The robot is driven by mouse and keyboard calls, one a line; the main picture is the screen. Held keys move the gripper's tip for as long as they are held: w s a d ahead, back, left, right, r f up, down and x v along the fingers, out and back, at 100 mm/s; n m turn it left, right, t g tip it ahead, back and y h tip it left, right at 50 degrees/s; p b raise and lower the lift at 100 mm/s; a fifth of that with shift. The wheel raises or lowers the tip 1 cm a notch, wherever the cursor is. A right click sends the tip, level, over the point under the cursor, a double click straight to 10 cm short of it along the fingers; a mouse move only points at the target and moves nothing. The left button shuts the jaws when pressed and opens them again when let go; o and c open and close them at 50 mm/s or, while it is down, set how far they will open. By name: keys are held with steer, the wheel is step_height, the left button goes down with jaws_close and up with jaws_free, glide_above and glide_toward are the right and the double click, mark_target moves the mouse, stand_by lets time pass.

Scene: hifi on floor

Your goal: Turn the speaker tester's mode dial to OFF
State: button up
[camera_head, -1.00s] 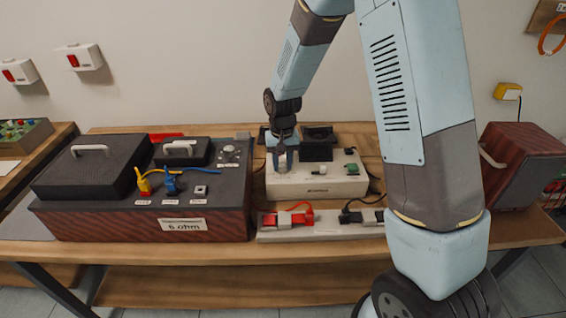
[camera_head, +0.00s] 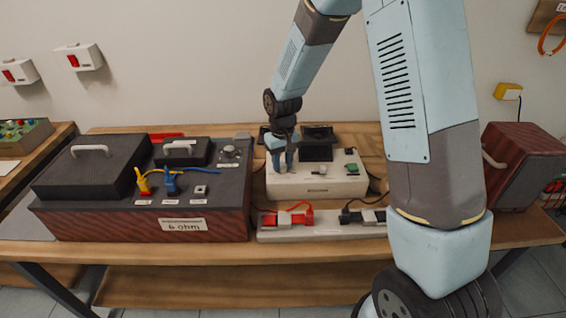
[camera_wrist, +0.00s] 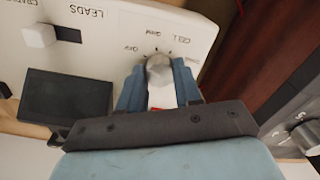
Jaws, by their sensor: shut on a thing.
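The speaker tester is a cream box (camera_head: 325,185) on the bench, below my gripper (camera_head: 281,166) in the head view. In the wrist view its panel (camera_wrist: 105,18) appears upside down. A round grey dial (camera_wrist: 159,69) sits there among tick marks and small labels, which seem to read OFF, Ohm and CELL. My gripper (camera_wrist: 159,88) is shut on the dial, with one blue finger on each side. A white part shows between the fingers below the dial. Which label the dial points to I cannot tell. In the head view the gripper hides the dial.
Left of the tester stands a dark wooden box (camera_head: 100,222) labelled 6 ohm, with blue and yellow leads. A power strip (camera_head: 335,232) with red and black plugs lies in front. A black rectangle (camera_wrist: 66,97) and a white switch (camera_wrist: 39,36) sit beside the dial.

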mark_target(282, 165)
steer(key=o, duration=1)
steer(key=shift+o, duration=0.2)
step_height(282, 165, up, 14)
steer(key=shift+f, duration=0.15)
steer(key=s+d+r+m+t, duration=0.2)
steer(key=s+d+r+t, duration=0.1)
steer(key=s+d+r, duration=0.9)
steer(key=s+d+r+m+t, duration=0.1)
steer(key=s+d+r, duration=0.1)
steer(key=s, duration=0.4)
steer(key=s+d+r+m+t, duration=0.1)
steer(key=s+d+r, duration=0.1)
steer(key=s+d, duration=0.2)
steer(key=s, duration=0.3)
steer(key=shift+s+d+t, duration=0.3)
steer(key=shift+d, duration=0.1)
